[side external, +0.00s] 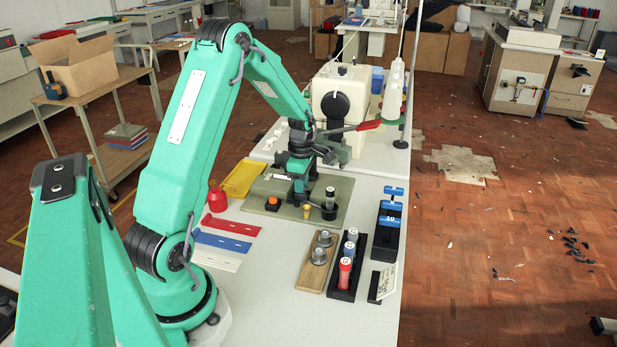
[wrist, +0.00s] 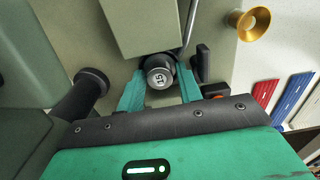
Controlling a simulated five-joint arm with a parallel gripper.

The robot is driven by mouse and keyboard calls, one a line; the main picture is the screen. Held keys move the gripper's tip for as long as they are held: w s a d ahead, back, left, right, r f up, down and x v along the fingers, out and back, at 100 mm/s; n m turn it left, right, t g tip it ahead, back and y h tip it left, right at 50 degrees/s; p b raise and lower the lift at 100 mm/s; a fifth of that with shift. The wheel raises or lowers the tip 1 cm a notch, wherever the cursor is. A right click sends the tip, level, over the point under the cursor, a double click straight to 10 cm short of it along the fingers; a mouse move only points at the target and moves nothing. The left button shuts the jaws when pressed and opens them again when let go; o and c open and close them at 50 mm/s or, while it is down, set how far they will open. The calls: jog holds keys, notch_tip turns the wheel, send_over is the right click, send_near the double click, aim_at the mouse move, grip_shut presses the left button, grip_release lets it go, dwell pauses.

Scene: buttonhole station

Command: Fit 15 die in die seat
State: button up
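The 15 die (wrist: 158,78) is a small silver cylinder with "15" on its end face. In the wrist view it sits between the two teal fingers of my gripper (wrist: 161,86), which appear to close on its sides. In the side view my gripper (side external: 301,172) reaches down at the olive station plate (side external: 258,203), in front of the cream machine. The die does not show clearly there. A dark round part lies directly behind the die in the wrist view. I cannot tell whether it is the die seat or whether the die is in it.
A brass cup (wrist: 250,22), orange button (side external: 272,203) and black knob (wrist: 91,82) stand close by. A wooden block (side external: 308,279) with two metal dies, a black rack (side external: 341,293) and a black stand (side external: 385,240) are nearer. Cloth strips (side external: 222,243) lie left.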

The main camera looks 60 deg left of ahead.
notch_tip(320, 180, up, 13)
dwell(0.8)
jog(key=shift+f, duration=0.15)
dwell(0.3)
